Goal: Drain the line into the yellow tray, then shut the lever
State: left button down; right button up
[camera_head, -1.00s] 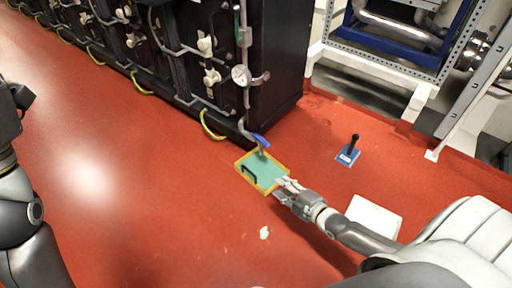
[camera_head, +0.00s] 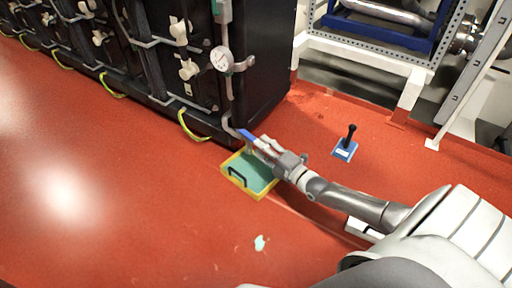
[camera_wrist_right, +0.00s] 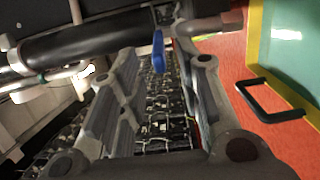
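The yellow tray (camera_head: 240,187) lies on the red floor at the foot of the dark cabinet and holds pale green liquid. Its yellow rim (camera_wrist_right: 253,40) also shows in the right wrist view. The blue lever (camera_head: 246,134) is at the lower end of the line (camera_head: 229,100), above the tray's back edge. My right gripper (camera_head: 258,146) is at the lever. In the right wrist view the gripper (camera_wrist_right: 158,60) is open, with the blue lever (camera_wrist_right: 158,52) between its fingertips and gaps on both sides. Any flow from the outlet is hidden. My left gripper is out of view.
A pressure gauge (camera_head: 221,59) sits on the line. A blue block with a black handle (camera_head: 345,148) stands on the floor to the right. A green puddle (camera_head: 260,243) lies in front of the tray. A white frame (camera_head: 410,95) stands at the right. Floor to the left is clear.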

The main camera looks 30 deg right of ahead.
aim_at(249, 136)
jog(key=shift+w+a+b, duration=0.15)
jog(key=shift+w+b, duration=0.3)
jog(key=shift+w, duration=0.55)
jog(key=shift+w+a+b, duration=0.1)
jog(key=shift+w+b, duration=0.35)
jog(key=shift+w, duration=0.5)
grip_shut()
